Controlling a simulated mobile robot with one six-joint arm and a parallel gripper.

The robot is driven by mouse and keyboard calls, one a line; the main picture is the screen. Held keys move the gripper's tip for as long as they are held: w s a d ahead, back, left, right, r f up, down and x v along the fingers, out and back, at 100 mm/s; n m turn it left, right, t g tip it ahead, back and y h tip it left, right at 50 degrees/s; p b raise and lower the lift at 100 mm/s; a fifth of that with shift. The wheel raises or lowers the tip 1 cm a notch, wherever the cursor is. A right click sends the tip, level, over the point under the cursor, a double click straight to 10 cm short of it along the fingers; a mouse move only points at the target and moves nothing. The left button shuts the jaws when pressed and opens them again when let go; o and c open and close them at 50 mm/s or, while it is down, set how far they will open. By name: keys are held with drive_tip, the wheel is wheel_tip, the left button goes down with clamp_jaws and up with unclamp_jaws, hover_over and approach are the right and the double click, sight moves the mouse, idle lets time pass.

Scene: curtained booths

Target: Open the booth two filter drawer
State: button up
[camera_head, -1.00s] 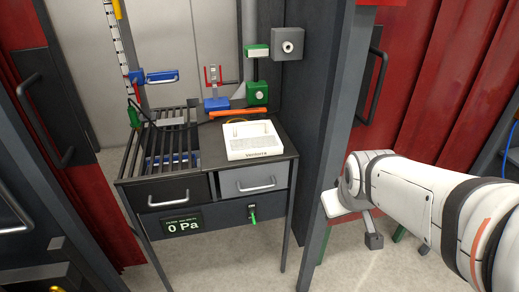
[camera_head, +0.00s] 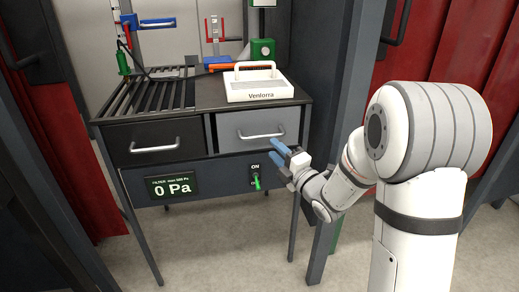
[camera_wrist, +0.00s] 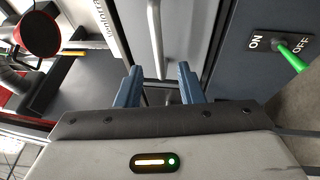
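The bench has two drawers side by side, both closed. The left drawer (camera_head: 155,143) is black and the right drawer (camera_head: 245,127) is grey. Each has a silver bar handle; the grey drawer's handle (camera_head: 262,136) also shows in the wrist view (camera_wrist: 155,38). My gripper (camera_head: 277,140) has blue fingers and is at the right end of the grey drawer's handle. In the wrist view my gripper (camera_wrist: 159,72) is open, with the handle's end between the fingertips. I cannot tell whether they touch it.
Below the drawers are a filter display (camera_head: 172,186) reading 0 Pa and a green ON/OFF switch (camera_head: 257,182), which is near my gripper. A white Ventorra unit (camera_head: 257,86) stands on top. A dark post (camera_head: 345,110) rises close to my arm at right.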

sight(261, 137)
drive_tip(key=b+x, duration=0.1)
drive_tip(key=x, duration=0.6)
drive_tip(key=shift+w+a+r, duration=0.15)
drive_tip(key=shift+w+a, duration=0.05)
drive_tip(key=shift+a, duration=0.1)
drive_tip(key=shift+c, duration=0.2)
clamp_jaws()
